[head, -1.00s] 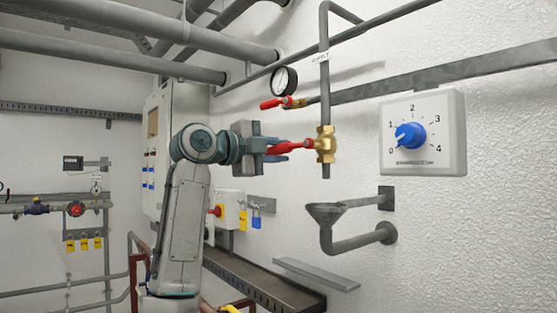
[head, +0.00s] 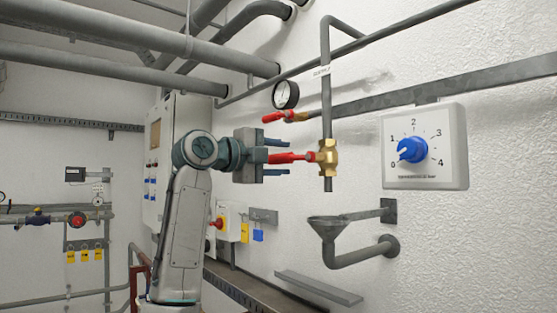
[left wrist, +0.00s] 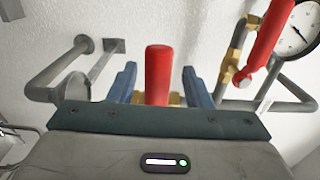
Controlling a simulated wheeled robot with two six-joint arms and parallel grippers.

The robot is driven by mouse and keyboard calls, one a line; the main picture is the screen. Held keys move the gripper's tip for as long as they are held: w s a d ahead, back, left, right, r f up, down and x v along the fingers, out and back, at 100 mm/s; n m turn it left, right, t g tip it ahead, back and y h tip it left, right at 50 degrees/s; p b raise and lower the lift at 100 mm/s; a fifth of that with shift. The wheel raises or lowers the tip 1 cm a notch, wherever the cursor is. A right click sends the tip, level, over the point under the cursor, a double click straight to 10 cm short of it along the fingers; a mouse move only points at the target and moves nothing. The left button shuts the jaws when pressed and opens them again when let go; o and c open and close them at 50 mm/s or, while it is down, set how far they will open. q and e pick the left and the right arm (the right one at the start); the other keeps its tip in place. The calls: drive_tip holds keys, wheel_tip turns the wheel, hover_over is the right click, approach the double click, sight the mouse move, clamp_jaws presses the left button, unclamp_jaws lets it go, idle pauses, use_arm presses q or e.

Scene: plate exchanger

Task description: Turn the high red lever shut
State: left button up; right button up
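A red lever (head: 290,157) on a brass valve (head: 328,157) sticks out level to the left, square to the vertical pipe (head: 327,105). My left gripper (head: 287,158) is around this lever, one finger above and one below. In the left wrist view the red lever (left wrist: 158,75) stands between the two blue fingers (left wrist: 158,84), with a gap on each side. The gripper is open and not holding it. Part of the brass valve is hidden behind the lever in that view. My right gripper is not in view.
A smaller red lever (head: 273,116) sits above, next to a pressure gauge (head: 286,95). A dial box (head: 424,185) is on the wall to the right. A funnel drain (head: 338,223) is below the valve. A grey cabinet (head: 185,125) stands behind my left arm.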

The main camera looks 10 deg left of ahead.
use_arm(q)
drive_tip(key=shift+f, duration=0.1)
drive_tip(key=shift+s+a, duration=0.15)
drive_tip(key=shift+a, duration=0.05)
drive_tip(key=b+v, duration=0.5)
drive_tip(key=v, duration=0.5)
drive_tip(key=shift+s, duration=0.15)
